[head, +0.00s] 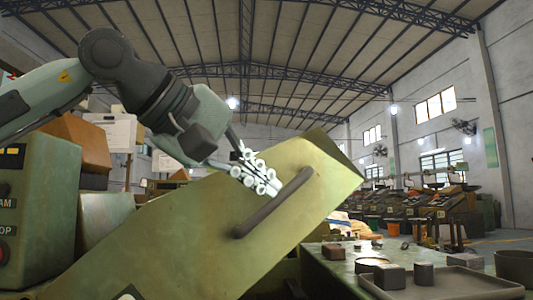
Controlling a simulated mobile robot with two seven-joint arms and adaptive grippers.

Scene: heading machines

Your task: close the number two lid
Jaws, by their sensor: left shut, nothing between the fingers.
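The lid (165,240) is a large yellow-green metal panel, raised and tilted, filling the lower middle of the head view. A dark bar handle (272,204) runs along its upper right part. A partly cut-off dark and white label shows at the bottom edge, and its number cannot be read. My left gripper (260,182) comes in from the upper left and is shut and empty. Its fingers are at the lid's upper edge, just left of the handle; whether they touch it cannot be told. My right gripper is not in view.
A green control box (38,205) with buttons stands at the left. At the lower right, a green bench top (335,268) carries a grey tray (450,283) and several small dark blocks. Rows of machines stand far back on the right. Air above the lid's right side is free.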

